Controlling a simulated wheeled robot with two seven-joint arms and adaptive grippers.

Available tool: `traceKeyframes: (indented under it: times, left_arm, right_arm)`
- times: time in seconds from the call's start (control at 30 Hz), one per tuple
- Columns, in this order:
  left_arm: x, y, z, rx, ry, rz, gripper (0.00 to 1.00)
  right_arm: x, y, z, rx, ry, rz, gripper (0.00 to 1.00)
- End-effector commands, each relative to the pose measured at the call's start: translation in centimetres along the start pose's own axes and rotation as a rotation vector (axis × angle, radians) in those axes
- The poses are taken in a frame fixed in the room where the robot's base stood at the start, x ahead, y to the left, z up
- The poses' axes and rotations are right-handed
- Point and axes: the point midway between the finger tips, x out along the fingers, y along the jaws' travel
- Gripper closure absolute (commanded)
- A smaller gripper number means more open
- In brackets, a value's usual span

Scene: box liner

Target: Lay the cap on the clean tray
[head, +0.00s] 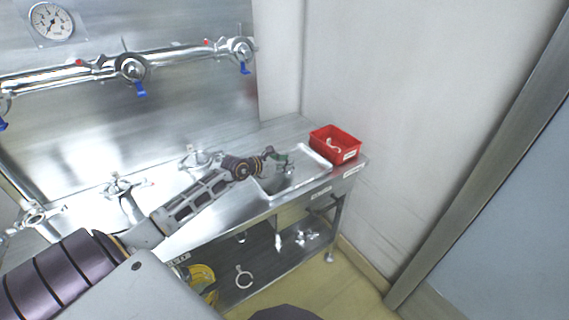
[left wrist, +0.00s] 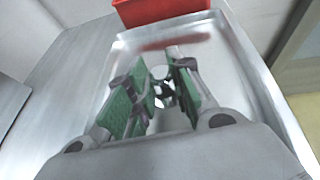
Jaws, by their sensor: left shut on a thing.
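The clean tray (head: 313,160) is a shallow silver metal tray with a raised rim at the right end of the steel counter. In the left wrist view the tray (left wrist: 232,75) spreads below and around my fingers. My left gripper (head: 286,162), with green finger pads, is over the tray. It also shows in the left wrist view (left wrist: 158,88), shut on a small shiny metal piece, the cap (left wrist: 163,87). The fingers hide much of the cap. I cannot tell whether the cap touches the tray. My right gripper is not in view.
A red bin (head: 335,144) with small pale parts stands just behind the tray. Chrome pipes (head: 131,67) with blue-handled valves run along the back wall. A lower shelf (head: 262,262) holds several loose fittings and a yellow container (head: 203,279). The tray's right side is bare.

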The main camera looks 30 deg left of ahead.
Motion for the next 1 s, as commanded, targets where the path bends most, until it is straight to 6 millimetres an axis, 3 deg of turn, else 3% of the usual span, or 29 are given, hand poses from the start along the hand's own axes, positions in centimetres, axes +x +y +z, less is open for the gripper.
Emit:
traceKeyframes:
  times: [0.03, 0.2, 0.67, 1.0]
  left_arm:
    - [0.1, 0.0, -0.1, 0.0, 0.0, 0.0, 0.77]
    - [0.0, 0.0, -0.1, 0.0, 0.0, 0.0, 0.57]
    - [-0.1, 0.0, 0.3, 0.0, 0.0, 0.0, 0.57]
    - [-1.7, 0.0, 0.1, -0.001, 0.001, 0.0, 0.57]
  right_arm:
    - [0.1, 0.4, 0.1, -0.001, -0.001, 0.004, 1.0]
    - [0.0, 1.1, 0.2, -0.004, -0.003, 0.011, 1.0]
    - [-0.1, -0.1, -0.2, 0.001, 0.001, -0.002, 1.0]
    - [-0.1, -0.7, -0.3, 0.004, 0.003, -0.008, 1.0]
